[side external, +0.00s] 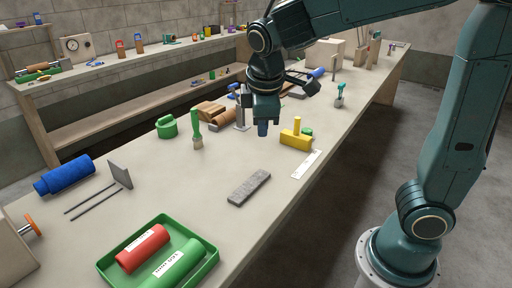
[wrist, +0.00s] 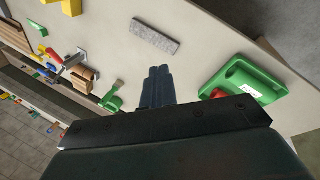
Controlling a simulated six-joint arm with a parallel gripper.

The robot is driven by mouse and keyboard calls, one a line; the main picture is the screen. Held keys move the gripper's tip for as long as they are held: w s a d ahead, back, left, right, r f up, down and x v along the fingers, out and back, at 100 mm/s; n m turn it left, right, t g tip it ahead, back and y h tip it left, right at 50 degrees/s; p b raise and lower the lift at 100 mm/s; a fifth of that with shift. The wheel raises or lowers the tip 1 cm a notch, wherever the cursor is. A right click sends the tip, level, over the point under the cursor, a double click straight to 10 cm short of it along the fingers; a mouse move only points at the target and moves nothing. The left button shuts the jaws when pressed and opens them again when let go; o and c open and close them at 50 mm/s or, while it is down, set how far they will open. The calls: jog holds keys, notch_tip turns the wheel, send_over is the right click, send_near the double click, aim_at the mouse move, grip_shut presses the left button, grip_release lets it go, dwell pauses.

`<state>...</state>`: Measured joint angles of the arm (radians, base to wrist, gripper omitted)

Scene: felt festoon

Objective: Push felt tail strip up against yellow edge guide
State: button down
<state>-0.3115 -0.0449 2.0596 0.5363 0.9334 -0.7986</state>
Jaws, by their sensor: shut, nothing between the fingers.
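The grey felt strip (side external: 249,187) lies flat on the bench, angled near the front edge. It also shows in the wrist view (wrist: 155,37), beyond my fingertips. The yellow edge guide (side external: 295,139), a block with an upright piece, stands farther along the bench, with a clear gap between it and the felt. My gripper (side external: 263,129) is shut and empty, pointing down above the bench, left of the yellow guide in the side view. Its closed fingers (wrist: 160,72) show in the wrist view, apart from the felt. Their exact height is hard to tell.
A white marked strip (side external: 306,164) lies between the felt and the guide, toward the bench edge. A green tray (side external: 205,269) holds red and green rolls. A green-handled brush (side external: 197,135) stands left of my gripper. The bench around the felt is clear.

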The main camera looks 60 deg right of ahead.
aim_at(235, 205)
jog(key=w+a+f+n+h, duration=0.2)
jog(key=w+a+f+n, duration=0.1)
jog(key=a+f, duration=0.2)
jog(key=w+a+f+n+g+h, duration=0.1)
jog(key=w+a+f+n+h, duration=0.1)
jog(key=a+f+n, duration=0.2)
jog(key=w+a+f+n+g+h, duration=0.1)
jog(key=w+a+f+n+h, duration=0.1)
jog(key=a+f, duration=0.3)
notch_tip(235, 205, down, 4)
jog(key=shift+w+a+f+n, duration=0.1)
jog(key=shift+w+a+n, duration=0.2)
jog(key=shift+w+n, duration=0.55)
jog(key=shift+d, duration=0.1)
jog(key=x, duration=1)
jog(key=shift+s, duration=0.15)
jog(key=d, duration=0.2)
jog(key=shift+d, duration=0.95)
jog(key=d, duration=2)
